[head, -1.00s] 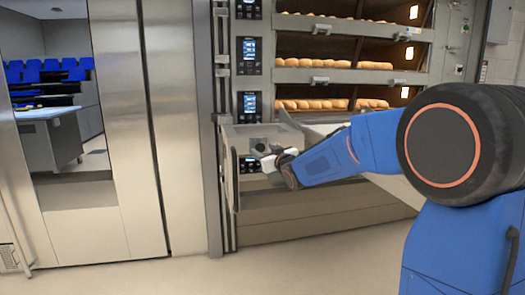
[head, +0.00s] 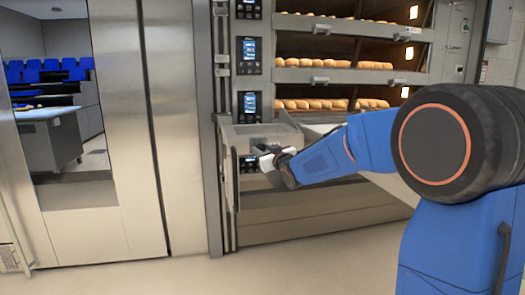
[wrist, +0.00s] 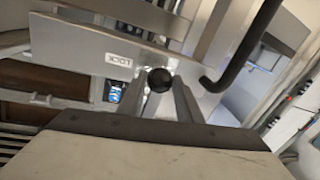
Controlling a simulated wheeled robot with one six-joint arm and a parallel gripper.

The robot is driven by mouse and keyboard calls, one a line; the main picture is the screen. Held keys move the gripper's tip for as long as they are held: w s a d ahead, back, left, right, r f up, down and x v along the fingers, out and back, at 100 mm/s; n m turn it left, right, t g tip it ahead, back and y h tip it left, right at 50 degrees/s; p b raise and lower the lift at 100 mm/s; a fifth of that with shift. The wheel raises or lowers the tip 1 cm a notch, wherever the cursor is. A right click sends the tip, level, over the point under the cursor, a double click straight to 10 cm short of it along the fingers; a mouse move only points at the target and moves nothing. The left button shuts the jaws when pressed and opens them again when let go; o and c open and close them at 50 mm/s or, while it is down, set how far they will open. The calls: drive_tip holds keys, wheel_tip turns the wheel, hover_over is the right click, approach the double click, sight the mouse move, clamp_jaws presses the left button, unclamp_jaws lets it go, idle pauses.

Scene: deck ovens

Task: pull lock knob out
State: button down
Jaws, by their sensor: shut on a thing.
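The lock knob (wrist: 159,80) is a small black ball in the middle of the wrist view. It sits between the tips of my gripper (wrist: 161,95), which is shut on it. Behind it is a pale metal plate (wrist: 75,45) with a "LOCK" label, seen upside down. In the head view my gripper (head: 264,160) is at the lower left of the oven front, by a pale panel standing out from it (head: 232,180). I cannot make out the knob in the head view. How far the knob stands out from its plate cannot be told.
A black curved handle (wrist: 243,50) is close to the right of the knob in the wrist view. Oven decks with bread loaves (head: 333,65) rise above my arm. Control screens (head: 249,104) line their left side. The floor in front (head: 160,275) is clear.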

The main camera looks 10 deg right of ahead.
drive_tip(key=shift+s+f, duration=0.1)
drive_tip(key=shift+s, duration=0.75)
drive_tip(key=c, duration=1.3)
unclamp_jaws()
drive_tip(key=shift+s, duration=0.1)
drive_tip(key=s+d, duration=0.1)
drive_tip(key=s, duration=0.4)
drive_tip(key=s+d, duration=0.1)
drive_tip(key=s, duration=0.5)
drive_tip(key=s+d, duration=0.1)
drive_tip(key=s, duration=0.5)
drive_tip(key=shift+d, duration=0.2)
